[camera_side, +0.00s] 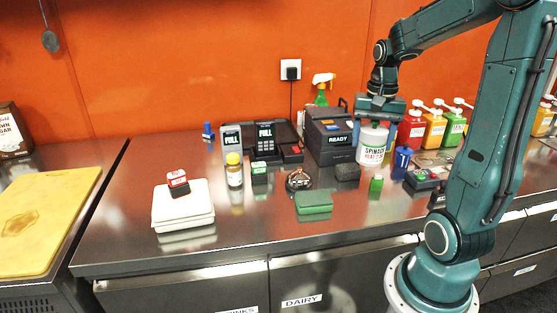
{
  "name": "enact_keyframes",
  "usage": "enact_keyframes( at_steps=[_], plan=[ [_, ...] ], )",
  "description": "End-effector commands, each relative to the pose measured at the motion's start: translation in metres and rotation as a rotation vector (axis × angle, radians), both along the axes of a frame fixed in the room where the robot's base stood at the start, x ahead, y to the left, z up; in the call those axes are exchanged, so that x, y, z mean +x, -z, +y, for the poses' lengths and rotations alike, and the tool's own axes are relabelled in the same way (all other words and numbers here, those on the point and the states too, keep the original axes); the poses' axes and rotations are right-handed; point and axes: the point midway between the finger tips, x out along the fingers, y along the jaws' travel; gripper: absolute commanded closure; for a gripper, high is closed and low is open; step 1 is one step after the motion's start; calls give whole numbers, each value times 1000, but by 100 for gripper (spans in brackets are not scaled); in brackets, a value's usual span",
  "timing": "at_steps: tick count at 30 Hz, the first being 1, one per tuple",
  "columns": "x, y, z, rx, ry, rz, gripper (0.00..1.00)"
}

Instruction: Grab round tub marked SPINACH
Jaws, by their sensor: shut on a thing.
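The tub's upper part is partly hidden by the gripper. I cannot tell whether its base touches the counter.
A black machine reading READY (328,135) stands close to the tub's left. Red (411,128), orange and green pump bottles stand to its right. A blue object (403,157) and black sponge (347,172) lie near.

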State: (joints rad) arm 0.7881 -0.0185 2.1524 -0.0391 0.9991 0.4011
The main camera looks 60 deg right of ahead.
Motion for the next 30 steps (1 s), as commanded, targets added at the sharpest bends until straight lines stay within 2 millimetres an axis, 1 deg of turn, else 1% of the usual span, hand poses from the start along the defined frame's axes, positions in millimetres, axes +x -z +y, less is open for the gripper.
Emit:
enact_keyframes(
  at_steps=[1,6,12,17,30],
  plan=[
    [1,-10,-1,-5,0,-4,67],
    [1,-34,-1,-3,1,-3,67],
    [1,-49,-1,-2,1,-2,67],
    [0,-53,0,-1,0,-1,67],
    [0,-53,0,-1,0,-1,67]
  ],
)
